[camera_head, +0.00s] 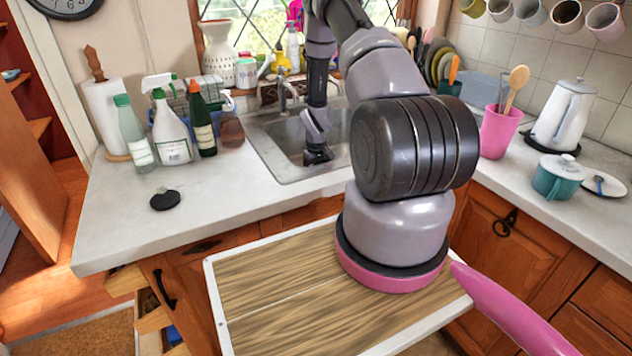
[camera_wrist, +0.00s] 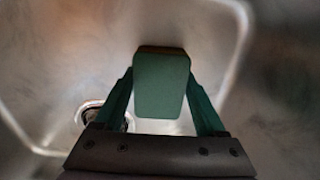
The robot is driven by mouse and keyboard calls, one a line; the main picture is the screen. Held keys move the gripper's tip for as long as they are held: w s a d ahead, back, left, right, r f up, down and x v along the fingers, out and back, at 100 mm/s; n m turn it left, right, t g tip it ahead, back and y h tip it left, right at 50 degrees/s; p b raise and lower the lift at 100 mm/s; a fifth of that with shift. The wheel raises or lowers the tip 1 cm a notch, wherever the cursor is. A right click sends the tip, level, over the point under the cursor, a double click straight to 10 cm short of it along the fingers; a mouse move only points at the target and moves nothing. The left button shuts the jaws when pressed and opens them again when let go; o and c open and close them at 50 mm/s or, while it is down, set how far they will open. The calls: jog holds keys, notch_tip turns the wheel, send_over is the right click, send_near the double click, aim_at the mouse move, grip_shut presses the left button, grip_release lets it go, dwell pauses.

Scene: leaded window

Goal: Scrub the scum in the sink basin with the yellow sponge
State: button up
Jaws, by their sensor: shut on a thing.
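The steel sink basin (camera_head: 268,150) is set into the counter at the back middle. My gripper (camera_head: 318,156) reaches down into the basin in the head view; what it holds is too small to tell there. In the wrist view, my gripper (camera_wrist: 163,95) is shut on a dark green, block-shaped sponge (camera_wrist: 162,82). Only its green face shows; no yellow is visible. The basin floor (camera_wrist: 70,45) lies beneath, with the round drain (camera_wrist: 92,112) left of the sponge, partly hidden by a finger. Whether the sponge touches the floor I cannot tell. No scum stands out clearly.
The tap (camera_head: 284,95) stands behind the basin. A spray bottle (camera_head: 170,125) and other bottles stand left of it. A pink utensil cup (camera_head: 498,130) and a white kettle (camera_head: 565,115) stand at right. The counter's left front is mostly clear, except for a black disc (camera_head: 165,200).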

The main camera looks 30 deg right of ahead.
jog(key=shift+s+f, duration=0.25)
jog(key=shift+s, duration=0.85)
jog(key=shift+w+r, duration=0.1)
jog(key=shift+w, duration=0.95)
jog(key=shift+c, duration=0.5)
jog(key=shift+s+r, duration=0.15)
jog(key=shift+s, duration=0.85)
jog(key=shift+w, duration=0.15)
jog(key=shift+w+r, duration=0.15)
jog(key=shift+w, duration=0.15)
jog(key=shift+r, duration=0.1)
